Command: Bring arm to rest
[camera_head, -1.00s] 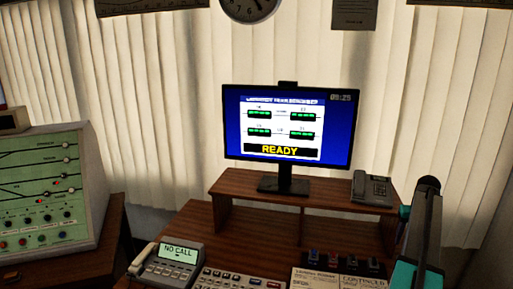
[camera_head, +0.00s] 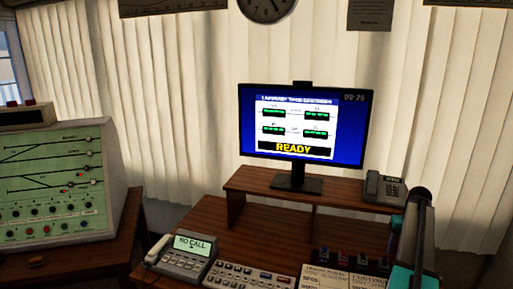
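Part of my arm shows at the lower right of the head view, a dark and grey link with teal parts, standing upright in front of the desk's right end. My gripper is not in the picture, so its fingers and anything in them are hidden. No lever frame is visible in this view.
A wooden desk (camera_head: 240,238) carries a raised shelf (camera_head: 256,181) with a monitor (camera_head: 303,125) reading READY and a dark telephone (camera_head: 384,187). A phone (camera_head: 183,256) reading NO CALL and a button panel (camera_head: 248,277) sit in front. A green track panel (camera_head: 52,185) stands left.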

